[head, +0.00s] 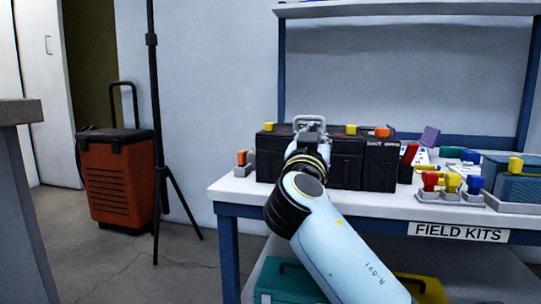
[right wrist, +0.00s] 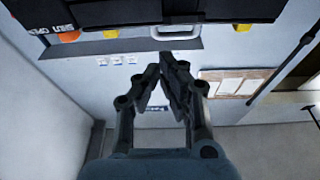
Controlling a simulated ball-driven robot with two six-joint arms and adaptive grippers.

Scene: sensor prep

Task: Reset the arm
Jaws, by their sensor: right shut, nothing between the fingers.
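My right arm (head: 335,245) reaches up from the bottom of the head view, pale blue with black and yellow bands at the wrist. Its wrist ends in front of a row of black cases (head: 345,165) on the table. In the right wrist view my right gripper (right wrist: 165,68) is shut and empty, its dark fingertips meeting. A black case (right wrist: 190,12) with a pale handle (right wrist: 175,32) is beyond the fingertips, apparently not held. In the head view the wrist hides much of the gripper. My left gripper is not in view.
The white table (head: 385,206) bears a "FIELD KITS" label and holds colored blocks (head: 452,182) at right. A teal box (head: 285,282) sits below. An orange wheeled case (head: 118,180) and black tripod (head: 154,130) stand left. Floor between them and the table is clear.

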